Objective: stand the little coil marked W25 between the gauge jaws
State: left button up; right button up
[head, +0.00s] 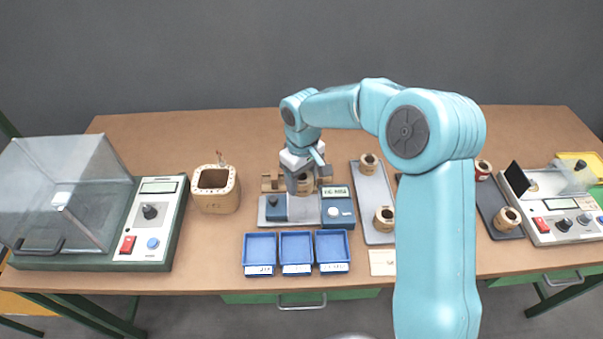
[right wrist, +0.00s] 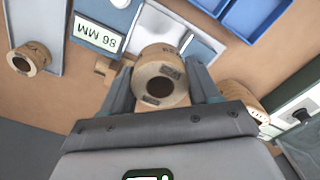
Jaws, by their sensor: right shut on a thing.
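My right gripper (head: 303,176) points down over the gauge (head: 291,214) and is shut on a little tan coil (right wrist: 155,84). The coil shows between both fingers in the right wrist view; the print on its labels is too small to read. In the head view the gripper partly hides the coil. I cannot tell whether the coil touches the gauge bed. The gauge display (head: 336,192) is lit. My left gripper is out of view.
A grey tray (head: 373,197) right of the gauge holds two coils (head: 368,163). Three blue bins (head: 296,270) sit in front. Testers stand at both ends, the left one (head: 150,228) with a clear hood.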

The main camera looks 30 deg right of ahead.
jog(key=f+b, duration=0.1)
jog(key=f, duration=0.1)
jog(key=f+b, duration=0.2)
jog(key=shift+s+d+f, duration=0.1)
jog(key=shift+d+f, duration=0.1)
jog(key=shift+d+f+b, duration=0.1)
jog(key=shift+f+b, duration=0.25)
jog(key=shift+f, duration=0.3)
jog(key=shift+r, duration=0.1)
dwell(0.9)
